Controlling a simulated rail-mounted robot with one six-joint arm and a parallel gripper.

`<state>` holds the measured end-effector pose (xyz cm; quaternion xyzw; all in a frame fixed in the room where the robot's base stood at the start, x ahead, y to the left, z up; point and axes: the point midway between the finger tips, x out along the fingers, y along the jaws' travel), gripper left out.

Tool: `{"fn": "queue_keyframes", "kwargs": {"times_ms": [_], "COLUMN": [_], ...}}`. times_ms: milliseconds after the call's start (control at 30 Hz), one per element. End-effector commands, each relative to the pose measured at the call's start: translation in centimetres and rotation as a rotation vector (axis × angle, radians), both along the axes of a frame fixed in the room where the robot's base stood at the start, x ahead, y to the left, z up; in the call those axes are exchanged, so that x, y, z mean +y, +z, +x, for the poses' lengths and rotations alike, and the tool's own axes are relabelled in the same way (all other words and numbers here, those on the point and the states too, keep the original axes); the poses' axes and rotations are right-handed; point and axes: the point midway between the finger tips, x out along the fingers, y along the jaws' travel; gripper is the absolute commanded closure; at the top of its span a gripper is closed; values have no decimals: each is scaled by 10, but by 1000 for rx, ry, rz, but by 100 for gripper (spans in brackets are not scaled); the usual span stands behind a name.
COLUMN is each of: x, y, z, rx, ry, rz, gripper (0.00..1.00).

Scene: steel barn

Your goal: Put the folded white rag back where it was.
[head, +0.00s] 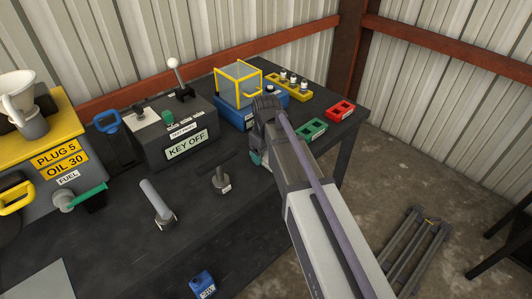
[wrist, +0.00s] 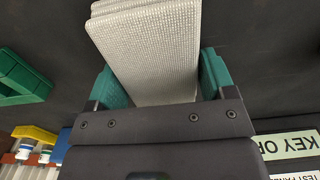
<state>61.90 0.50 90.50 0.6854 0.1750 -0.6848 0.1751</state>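The folded white rag (wrist: 155,50) shows large in the wrist view, a layered, textured whitish pad. It lies between the two teal fingers of my gripper (wrist: 160,85), and both fingers appear to touch its sides. It sits slightly slanted and reaches out past the fingertips. In the head view my gripper (head: 257,160) is over the right part of the dark bench, its teal finger just showing. The rag is hidden there behind my gripper and arm.
The bench's right edge is close.

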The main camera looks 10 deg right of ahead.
Motion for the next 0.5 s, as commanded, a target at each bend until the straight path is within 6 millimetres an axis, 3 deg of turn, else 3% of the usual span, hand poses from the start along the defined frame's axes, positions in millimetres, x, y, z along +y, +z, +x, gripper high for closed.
{"fn": "queue_keyframes", "kwargs": {"times_ms": [200,500], "x": [0,0], "y": [0,5], "z": [0,0], "rx": [0,0], "ry": [0,0], "rz": [0,0], "gripper": [3,3]}}
